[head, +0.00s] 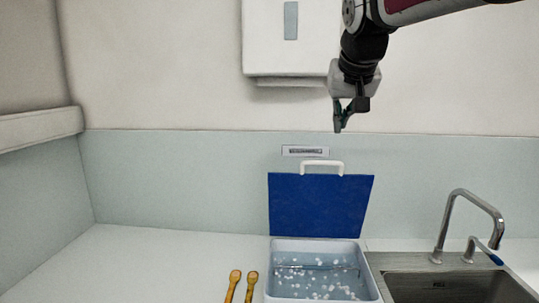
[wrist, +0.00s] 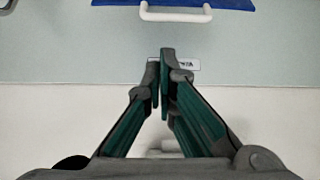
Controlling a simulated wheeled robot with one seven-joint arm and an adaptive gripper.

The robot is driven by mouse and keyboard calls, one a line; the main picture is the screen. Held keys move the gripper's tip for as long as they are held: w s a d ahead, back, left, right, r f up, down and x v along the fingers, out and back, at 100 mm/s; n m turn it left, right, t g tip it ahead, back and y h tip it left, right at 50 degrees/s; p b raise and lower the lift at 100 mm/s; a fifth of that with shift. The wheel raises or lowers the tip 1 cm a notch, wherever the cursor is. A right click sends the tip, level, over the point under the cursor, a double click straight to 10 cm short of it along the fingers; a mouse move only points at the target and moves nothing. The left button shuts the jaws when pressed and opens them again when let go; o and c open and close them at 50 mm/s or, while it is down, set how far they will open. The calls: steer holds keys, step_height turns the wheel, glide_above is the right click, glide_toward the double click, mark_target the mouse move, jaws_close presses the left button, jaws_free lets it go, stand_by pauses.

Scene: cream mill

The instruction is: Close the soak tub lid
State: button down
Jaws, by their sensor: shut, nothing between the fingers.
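The soak tub (head: 281,298) is a pale box on the counter with speckled blue-grey contents. Its blue lid (head: 320,207) stands open, nearly upright at the tub's back edge. A white handle (head: 322,164) sits on the lid's top edge. In the wrist view the handle (wrist: 176,15) and part of the blue lid (wrist: 228,3) show at the top. My gripper (head: 338,130) is above the lid and handle, apart from them. In the wrist view my gripper (wrist: 164,52) has its fingers together, with nothing between them.
A steel sink (head: 450,288) with a curved tap (head: 472,195) is right of the tub. Two wooden-coloured utensils, one on the left (head: 234,283) and one on the right (head: 251,284), lie left of it. A white wall box (head: 290,50) hangs above. The left counter (head: 140,265) is clear.

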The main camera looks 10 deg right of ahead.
steer(key=p+x, duration=0.1)
steer(key=x, duration=1)
steer(key=shift+a+f, duration=0.1)
steer(key=shift+f, duration=0.1)
steer(key=shift+f, duration=0.1)
stand_by(0.4)
